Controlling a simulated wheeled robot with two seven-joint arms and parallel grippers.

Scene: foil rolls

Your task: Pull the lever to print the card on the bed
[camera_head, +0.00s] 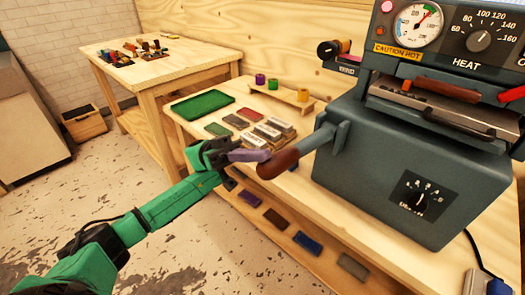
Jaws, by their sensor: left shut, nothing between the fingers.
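The lever (312,143) sticks out to the left from the grey hot-foil machine (400,165) and ends in a rounded brown handle (279,163). My left gripper (262,156) is shut and empty. Its fingers point right, with their tips at the left side of the brown handle; I cannot tell whether they touch it. The bed (440,118) shows as a pale metal plate under the machine's head. I cannot make out a card on it.
The workbench (335,215) holds a green tray (202,105), several small blocks (267,132) and a little stand with foil rolls (273,84). Coloured pieces (276,218) lie on its lower shelf. Another table (160,70) stands at the back left.

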